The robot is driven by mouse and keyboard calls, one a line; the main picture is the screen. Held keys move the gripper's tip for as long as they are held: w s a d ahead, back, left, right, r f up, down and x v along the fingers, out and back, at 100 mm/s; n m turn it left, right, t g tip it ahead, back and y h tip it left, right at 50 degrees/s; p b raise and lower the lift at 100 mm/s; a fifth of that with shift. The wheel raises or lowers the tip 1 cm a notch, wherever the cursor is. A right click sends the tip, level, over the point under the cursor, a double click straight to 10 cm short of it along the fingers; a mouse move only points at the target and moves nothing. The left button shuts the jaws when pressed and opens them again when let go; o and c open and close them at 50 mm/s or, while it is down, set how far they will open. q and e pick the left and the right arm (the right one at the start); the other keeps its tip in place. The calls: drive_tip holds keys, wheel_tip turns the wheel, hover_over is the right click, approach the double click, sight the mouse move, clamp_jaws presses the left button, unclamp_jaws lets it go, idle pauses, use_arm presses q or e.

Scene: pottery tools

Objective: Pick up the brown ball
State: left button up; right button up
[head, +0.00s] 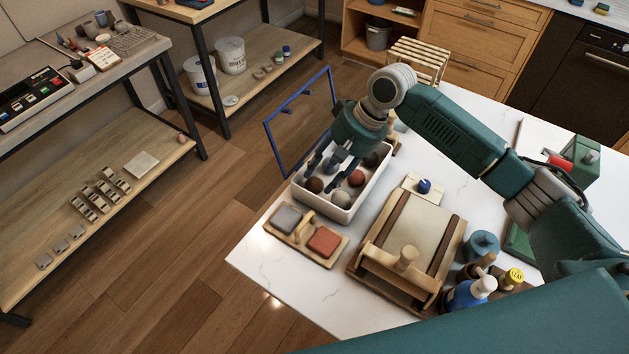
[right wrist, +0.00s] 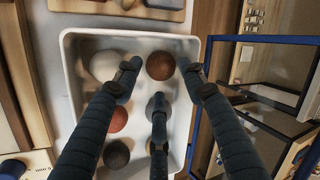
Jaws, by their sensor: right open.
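The brown ball (head: 314,184) lies in the white tray (head: 336,211), at the near-left end in the head view. In the right wrist view the brown ball (right wrist: 160,66) is near the tray's top edge, beside a white ball (right wrist: 106,66). My right gripper (head: 325,172) is open above the tray. In the right wrist view two fingertips (right wrist: 160,76) stand apart on either side of the brown ball's near edge; the third finger is lower, in front of a grey ball. I cannot tell whether any finger touches a ball. My left gripper is not in view.
A reddish ball (head: 356,178) and a dark ball (right wrist: 116,153) share the tray. A blue frame (head: 277,147) stands at the table's left edge. A board with two blocks (head: 296,242) lies in front of the tray; a wooden slab roller (head: 409,232) stands right of it.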

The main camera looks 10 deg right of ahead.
sight(312, 189)
drive_tip(key=shift+p+x, duration=0.3)
drive_tip(key=shift+x, duration=1.25)
drive_tip(key=shift+c, duration=0.5)
drive_tip(key=shift+s, duration=0.1)
drive_tip(key=c, duration=0.8)
drive_tip(key=shift+r, duration=0.1)
